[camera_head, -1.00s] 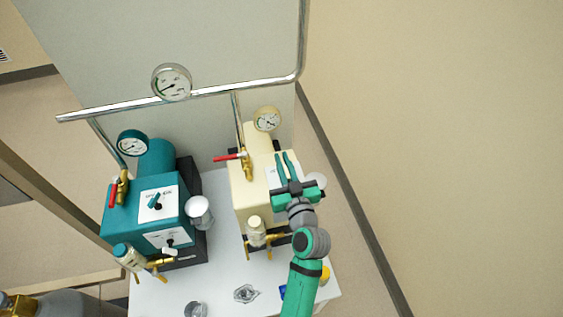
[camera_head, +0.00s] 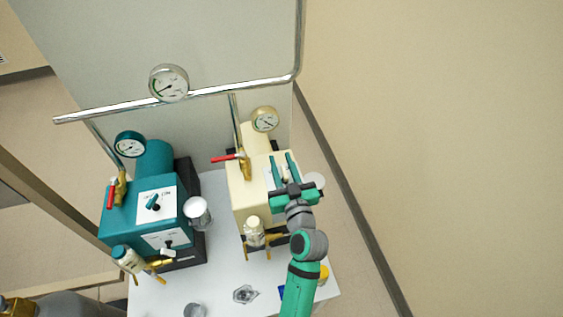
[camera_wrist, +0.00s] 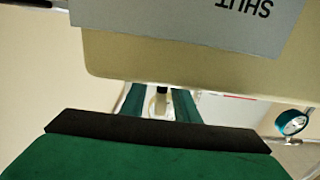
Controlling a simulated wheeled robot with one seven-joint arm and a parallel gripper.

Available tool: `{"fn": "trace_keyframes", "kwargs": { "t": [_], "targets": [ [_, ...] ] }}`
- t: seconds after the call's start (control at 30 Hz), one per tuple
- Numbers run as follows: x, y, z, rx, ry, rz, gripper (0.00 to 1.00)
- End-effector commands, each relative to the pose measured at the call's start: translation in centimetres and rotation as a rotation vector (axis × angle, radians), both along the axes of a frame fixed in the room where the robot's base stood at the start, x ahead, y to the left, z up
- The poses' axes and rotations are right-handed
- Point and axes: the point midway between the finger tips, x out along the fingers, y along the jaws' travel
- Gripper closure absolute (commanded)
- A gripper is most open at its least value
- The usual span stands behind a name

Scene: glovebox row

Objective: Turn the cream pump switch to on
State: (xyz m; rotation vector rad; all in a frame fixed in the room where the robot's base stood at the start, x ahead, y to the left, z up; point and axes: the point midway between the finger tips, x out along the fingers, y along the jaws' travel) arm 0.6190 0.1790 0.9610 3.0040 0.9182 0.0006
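The cream pump (camera_head: 241,200) stands on the right of the white bench in the head view. A pale switch plate on it lies partly behind my gripper (camera_head: 279,156), so the switch setting cannot be read there. My gripper reaches over the pump with its two green fingers apart. In the wrist view, a small pale lever with a dark stem, likely the switch (camera_wrist: 160,103), shows between the fingers (camera_wrist: 160,97). A gap shows on each side of it, and no grip is visible.
The teal pump (camera_head: 119,207) stands to the left, with its own switch plate and gauge. A red-handled valve (camera_head: 226,158) sits beside the cream pump. A chrome pipe (camera_head: 110,109) with a gauge runs behind. In the wrist view, a grey label (camera_wrist: 190,22) reads SHUT upside down.

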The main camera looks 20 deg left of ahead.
Motion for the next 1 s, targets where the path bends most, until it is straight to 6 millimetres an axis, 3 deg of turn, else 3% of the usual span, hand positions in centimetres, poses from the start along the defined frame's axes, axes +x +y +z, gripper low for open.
{"fn": "trace_keyframes", "kwargs": {
  "t": [0.53, 0.7, 1.0],
  "targets": [
    [-7.4, -5.0, -0.1, 0.001, 0.003, -0.002, 0.72],
    [-8.4, -5.8, -0.1, 0.0, 0.002, -0.002, 0.72],
    [-8.6, -5.9, 0.0, 0.0, 0.001, -0.002, 0.72]
  ]
}}
